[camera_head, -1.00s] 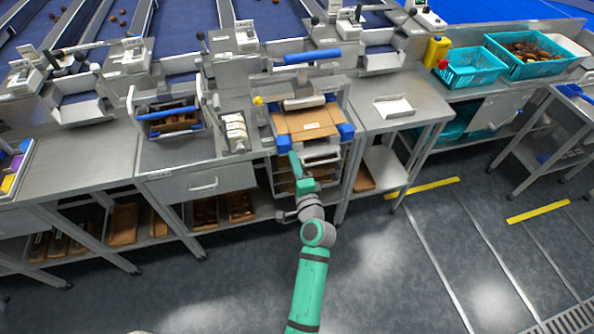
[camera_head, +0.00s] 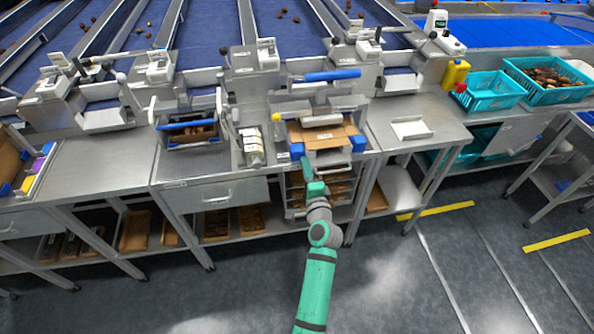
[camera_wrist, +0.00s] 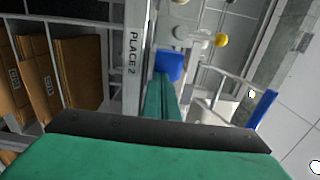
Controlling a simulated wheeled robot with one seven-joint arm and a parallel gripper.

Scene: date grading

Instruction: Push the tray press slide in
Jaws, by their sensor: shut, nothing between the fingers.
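The tray press (camera_head: 332,77) stands on the bench at the middle of the head view, with a blue bar across its top. Its slide (camera_head: 324,157) sticks out at the front, with a brown cardboard tray (camera_head: 325,138) and blue corner blocks (camera_head: 358,144) on it. My gripper (camera_head: 305,165) is shut and empty at the slide's front left, just below the left blue block (camera_head: 297,151). In the wrist view the green fingers (camera_wrist: 161,98) point at a blue block (camera_wrist: 169,64). I cannot tell whether they touch it.
A rack with brown trays (camera_head: 330,187) sits below the press. A white box unit (camera_head: 251,147) stands left of it. The floor in front is open.

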